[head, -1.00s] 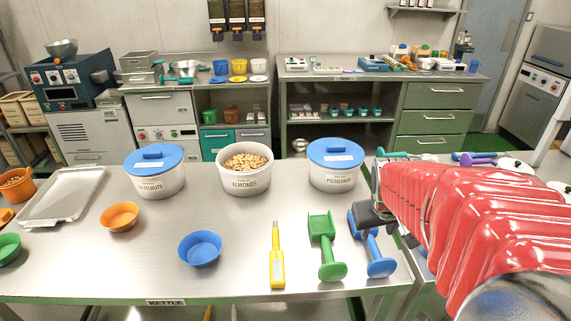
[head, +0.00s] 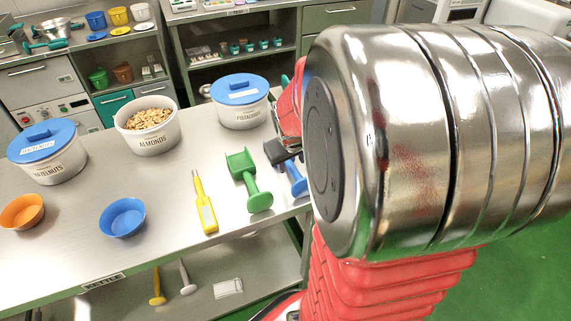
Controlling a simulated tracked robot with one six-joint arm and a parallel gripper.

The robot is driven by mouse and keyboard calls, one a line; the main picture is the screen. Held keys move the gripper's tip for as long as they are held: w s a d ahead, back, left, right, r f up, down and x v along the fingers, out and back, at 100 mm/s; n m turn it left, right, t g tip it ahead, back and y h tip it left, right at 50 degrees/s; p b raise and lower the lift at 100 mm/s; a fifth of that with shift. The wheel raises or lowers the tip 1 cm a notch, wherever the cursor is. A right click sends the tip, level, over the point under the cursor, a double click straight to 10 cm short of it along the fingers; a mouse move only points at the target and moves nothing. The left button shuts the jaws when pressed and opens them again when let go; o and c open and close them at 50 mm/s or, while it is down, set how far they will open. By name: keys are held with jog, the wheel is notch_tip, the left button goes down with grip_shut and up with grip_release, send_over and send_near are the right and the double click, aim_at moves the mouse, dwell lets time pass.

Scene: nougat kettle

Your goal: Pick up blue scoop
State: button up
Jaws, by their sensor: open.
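The blue scoop (head: 298,184) lies on the steel table near its right end, just right of the green scoop (head: 248,180). Only part of it shows; my arm hides the rest. My gripper (head: 284,152) is at the upper end of the blue scoop, its dark finger over or beside the scoop's head. I cannot tell whether they touch. The gripper is open, and most of it is hidden behind my red and silver arm.
A yellow tool (head: 205,202) and a blue bowl (head: 122,217) lie left of the scoops. The pistachios tub (head: 240,113) and almonds tub (head: 150,137) stand behind. An orange bowl (head: 22,211) is far left. The table's front middle is bare.

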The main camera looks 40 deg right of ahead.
aim_at(293, 168)
jog(key=shift+x, duration=2.5)
jog(key=shift+s+d, duration=0.1)
jog(key=shift+s, duration=0.05)
grip_shut()
